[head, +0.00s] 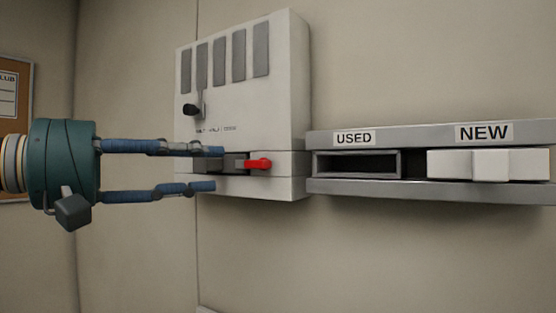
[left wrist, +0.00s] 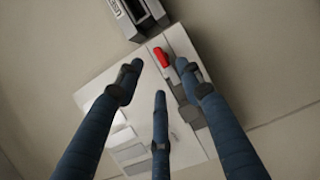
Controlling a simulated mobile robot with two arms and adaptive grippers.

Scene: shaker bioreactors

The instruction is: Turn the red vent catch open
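The red vent catch (head: 259,163) sits low on the front of a white wall-mounted unit (head: 290,90), at the right end of a dark grey strip. In the head view it lies roughly level, its rounded end to the right. My left gripper (head: 208,168) is open in front of the strip, its fingers spread above and below, a little left of the catch. In the left wrist view the red catch (left wrist: 161,57) shows beyond the gripper's spread fingers (left wrist: 160,80), with nothing between them. I see no contact with the catch. My right gripper is not in view.
To the right, a grey shelf (head: 430,190) has an empty USED slot (head: 356,164) and a white block (head: 487,164) under NEW. A board (head: 15,120) hangs at the far left.

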